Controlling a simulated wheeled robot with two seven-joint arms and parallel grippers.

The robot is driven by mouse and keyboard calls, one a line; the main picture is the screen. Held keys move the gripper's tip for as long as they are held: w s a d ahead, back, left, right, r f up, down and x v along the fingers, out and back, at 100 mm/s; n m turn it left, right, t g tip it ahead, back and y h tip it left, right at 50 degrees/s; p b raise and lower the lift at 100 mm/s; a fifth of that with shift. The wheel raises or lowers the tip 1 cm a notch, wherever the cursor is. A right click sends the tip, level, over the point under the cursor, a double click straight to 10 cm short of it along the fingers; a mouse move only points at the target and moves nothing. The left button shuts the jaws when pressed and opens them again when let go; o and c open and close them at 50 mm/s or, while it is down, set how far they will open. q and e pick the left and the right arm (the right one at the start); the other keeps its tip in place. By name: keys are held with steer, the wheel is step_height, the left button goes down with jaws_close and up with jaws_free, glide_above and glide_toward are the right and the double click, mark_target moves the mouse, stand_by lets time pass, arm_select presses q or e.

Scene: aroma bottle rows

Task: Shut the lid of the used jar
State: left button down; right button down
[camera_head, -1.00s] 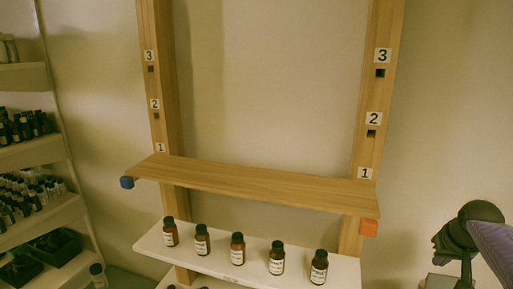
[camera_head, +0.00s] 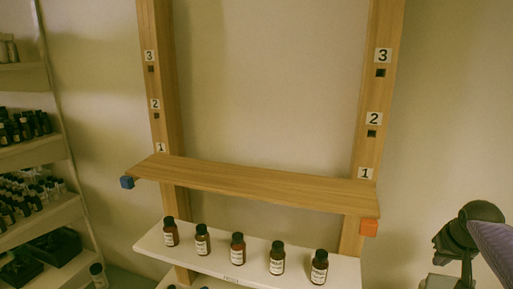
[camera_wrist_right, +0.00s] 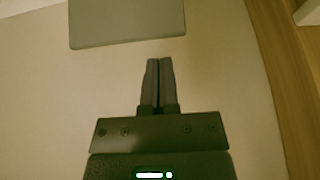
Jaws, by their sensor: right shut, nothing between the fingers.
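I cannot make out a jar with an open lid in either view. A flat grey panel (camera_wrist_right: 126,24) shows at the top of the right wrist view; I cannot tell whether it belongs to the jar. My right gripper (camera_wrist_right: 159,62) points towards it with its fingers together and empty, apart from the panel in the picture. In the head view my right arm is at the lower right edge. My left gripper is in neither view.
A wooden shelf board (camera_head: 255,187) spans two posts marked 1, 2 and 3. Below it, a white shelf (camera_head: 335,262) holds a row of capped brown bottles (camera_head: 237,248). Side shelves (camera_head: 35,153) with many dark bottles stand at the left. The wall between the posts is bare.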

mark_target(439, 283)
steer(key=s+f+p, duration=0.1)
steer(key=p, duration=0.2)
steer(key=s+a+f+p, duration=0.1)
steer(key=s+f+p, duration=0.1)
steer(key=p, duration=0.1)
steer(key=shift+s+p, duration=0.1)
steer(key=shift+p, duration=0.25)
steer(key=s+p, duration=0.1)
steer(key=p, duration=0.1)
steer(key=s+a+p, duration=0.1)
steer(key=s+p, duration=0.1)
steer(key=p, duration=0.1)
steer(key=s+p, duration=0.1)
steer(key=p, duration=0.1)
steer(key=shift+s+a+f+p, duration=0.2)
steer(key=shift+s+a+p, duration=0.05)
steer(key=shift+p, duration=0.1)
stand_by(1.4)
